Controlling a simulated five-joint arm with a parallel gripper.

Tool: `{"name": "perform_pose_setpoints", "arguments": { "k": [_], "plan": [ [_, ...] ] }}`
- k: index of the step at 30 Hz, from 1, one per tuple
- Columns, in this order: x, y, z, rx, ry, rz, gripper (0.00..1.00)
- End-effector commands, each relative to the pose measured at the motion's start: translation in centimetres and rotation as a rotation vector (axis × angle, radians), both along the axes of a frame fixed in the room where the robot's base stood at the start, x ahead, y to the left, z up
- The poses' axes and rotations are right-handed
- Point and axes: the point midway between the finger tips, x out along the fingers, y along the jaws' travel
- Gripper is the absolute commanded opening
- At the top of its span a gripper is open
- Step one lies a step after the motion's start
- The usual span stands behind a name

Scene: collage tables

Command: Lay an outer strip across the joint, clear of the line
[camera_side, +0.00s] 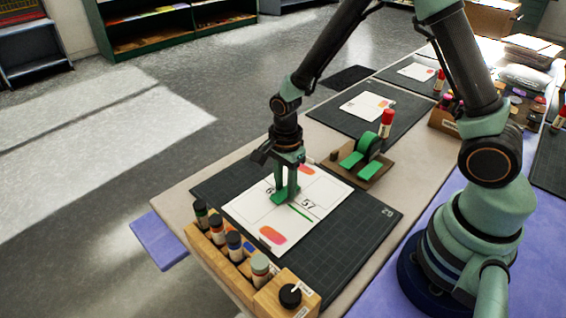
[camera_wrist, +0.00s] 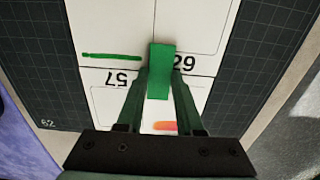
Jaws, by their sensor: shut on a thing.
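My gripper (camera_side: 287,190) is over the white sheets (camera_side: 325,188) on the dark cutting mat (camera_side: 350,238). It is shut on a green strip (camera_wrist: 161,60), which sticks out beyond the fingertips in the wrist view. There the strip overlies the sheets' crossing edges, between the printed "57" and the other number. The drawn green line (camera_wrist: 110,56) lies left of the strip, with a small gap; it also shows in the side view (camera_side: 299,213). I cannot tell whether the strip touches the paper. More green strips (camera_side: 369,170) lie on the brown tray by the green tape roll (camera_side: 369,145).
A wooden rack (camera_side: 262,290) of several capped bottles stands along the near left mat edge. A red-capped glue stick (camera_side: 387,122) stands behind the tape roll. Pink-orange patches mark the sheets. Other mats with sheets lie farther back.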

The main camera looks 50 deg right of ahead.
Motion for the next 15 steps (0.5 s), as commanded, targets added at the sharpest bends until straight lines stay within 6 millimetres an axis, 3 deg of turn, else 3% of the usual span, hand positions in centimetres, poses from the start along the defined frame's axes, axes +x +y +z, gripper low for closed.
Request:
{"name": "perform_pose_setpoints", "arguments": {
  "k": [8, 9, 11, 15],
  "plan": [
    [0.00, 0.00, 0.00, 0.000, 0.000, 0.000, 0.09],
    [0.00, 0.00, 0.00, 0.000, 0.000, 0.000, 0.47],
    [0.00, 0.00, 0.00, 0.000, 0.000, 0.000, 0.70],
    [0.00, 0.00, 0.00, 0.000, 0.000, 0.000, 0.71]
  ]
}}
